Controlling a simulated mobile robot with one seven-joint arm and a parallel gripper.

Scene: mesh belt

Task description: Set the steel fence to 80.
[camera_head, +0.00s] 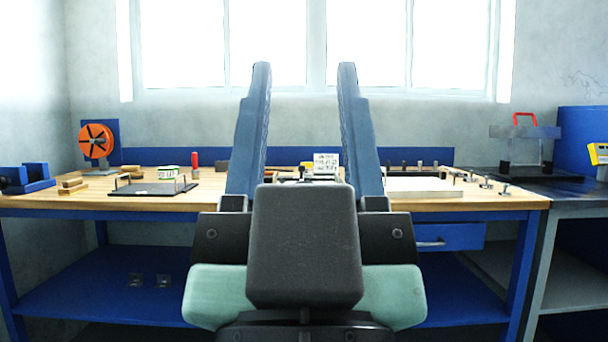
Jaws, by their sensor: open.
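My gripper (305,68) is open and empty. Its two long blue fingers stand wide apart in front of the workbench, and its dark body covers the bench's middle front. I cannot tell for sure which part is the steel fence. A grey metal crosspiece (500,132) with a red handle (525,116) stands on dark supports at the right, well away from my gripper. A white card with dark markings (326,162) shows between my fingers, with small dark parts beside it. No scale reading of 80 is legible.
A yellow-faced box (597,153) is far right.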

